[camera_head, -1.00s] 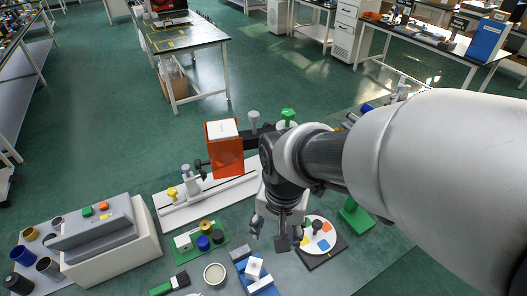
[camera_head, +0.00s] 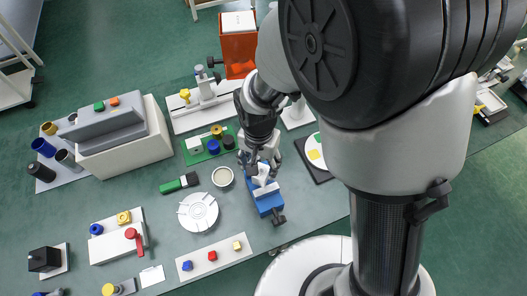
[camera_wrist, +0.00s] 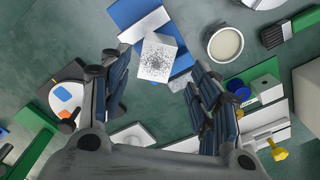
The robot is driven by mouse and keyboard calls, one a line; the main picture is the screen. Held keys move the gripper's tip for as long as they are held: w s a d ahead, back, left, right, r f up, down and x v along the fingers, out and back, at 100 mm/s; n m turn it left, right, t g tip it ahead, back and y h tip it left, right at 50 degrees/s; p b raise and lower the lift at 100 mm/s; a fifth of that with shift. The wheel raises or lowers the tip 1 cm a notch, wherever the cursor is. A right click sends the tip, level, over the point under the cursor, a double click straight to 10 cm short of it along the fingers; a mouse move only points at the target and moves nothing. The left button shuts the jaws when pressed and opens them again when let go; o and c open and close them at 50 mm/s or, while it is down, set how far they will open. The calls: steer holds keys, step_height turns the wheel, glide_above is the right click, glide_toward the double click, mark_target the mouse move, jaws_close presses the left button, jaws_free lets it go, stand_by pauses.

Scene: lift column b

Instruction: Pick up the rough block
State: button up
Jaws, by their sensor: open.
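The rough block (camera_wrist: 157,58) is a pale block with a dark speckled face, in the upper middle of the wrist view. It sits at a blue vise (camera_wrist: 130,12); whether the vise's jaws touch it I cannot tell. In the head view the block (camera_head: 262,172) shows small and partly covered, at the far end of the vise (camera_head: 268,205). My gripper (camera_wrist: 155,78) is open, with one finger on either side and nearer the camera than the block. In the head view my gripper (camera_head: 258,165) is above the block, its fingers partly hidden by the wrist.
A green tray (camera_head: 203,157) lies behind. A dark plate with a white disc (camera_head: 315,150) lies to the right. A white round dial (camera_head: 198,211) is nearer left.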

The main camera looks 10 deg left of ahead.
mark_target(261, 171)
steer(key=f+b, duration=0.1)
steer(key=f, duration=0.2)
steer(key=f+b, duration=0.1)
steer(key=f, duration=0.1)
steer(key=shift+d+f+b, duration=0.2)
steer(key=shift+f+b, duration=0.15)
steer(key=shift+f, duration=0.05)
steer(key=shift+s+r, duration=0.1)
steer(key=shift+c, duration=0.4)
steer(key=c, duration=1.3)
steer(key=shift+o, duration=0.2)
steer(key=shift+r, duration=0.1)
